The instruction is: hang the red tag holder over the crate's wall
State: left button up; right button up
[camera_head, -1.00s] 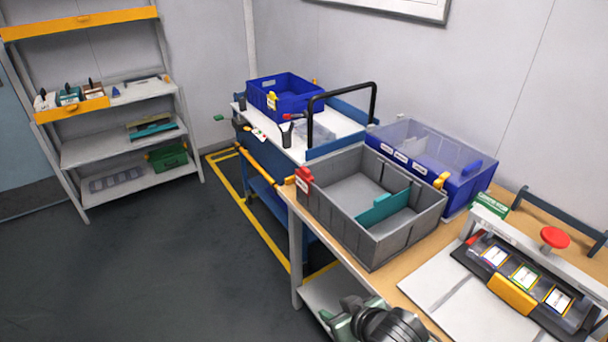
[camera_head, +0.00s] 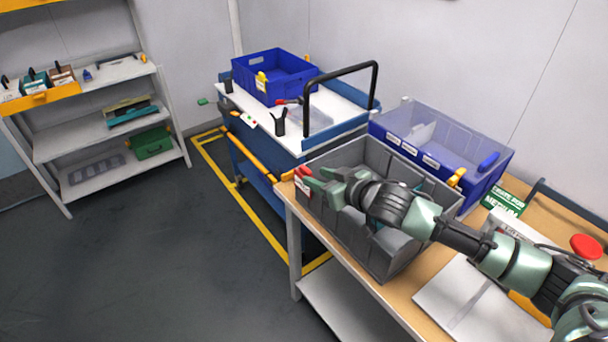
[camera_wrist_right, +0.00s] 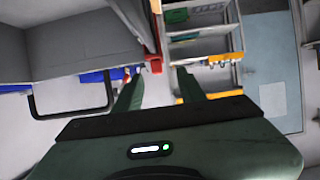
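The grey crate (camera_head: 345,232) stands on the wooden bench. The red tag holder (camera_head: 302,171), with a white label below it, sits on the crate's wall at its left corner in the head view. My right gripper (camera_head: 317,182) reaches across the crate from the right, fingertips at the holder. In the right wrist view, the gripper (camera_wrist_right: 158,76) is open. The red holder (camera_wrist_right: 154,64) shows between its fingertips with a gap on either side, beside the grey crate wall (camera_wrist_right: 70,45). How the holder's clip meets the wall is not clear. My left gripper is out of view.
A clear-lidded blue bin (camera_head: 440,150) stands behind the crate. A trolley with a black handle (camera_head: 343,72) and a blue crate (camera_head: 275,78) is behind to the left. A press with a red knob (camera_head: 586,246) is at right. The floor at left is clear.

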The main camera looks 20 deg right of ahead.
aim_at(307, 170)
jog(key=w, duration=0.1)
jog(key=w+p, duration=0.1)
jog(key=shift+w+a+f, duration=0.15)
jog(key=shift+w+a, duration=0.1)
jog(key=shift+w, duration=0.05)
jog(key=x, duration=0.2)
jog(key=shift+w+a+f, duration=0.1)
jog(key=shift+w+f, duration=0.15)
jog(key=shift+f, duration=0.05)
jog(key=shift+c, duration=0.7)
jog(key=c, duration=0.5)
grip_shut()
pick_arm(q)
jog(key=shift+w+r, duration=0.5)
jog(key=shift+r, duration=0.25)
pick_arm(e)
jog(key=shift+r, duration=0.1)
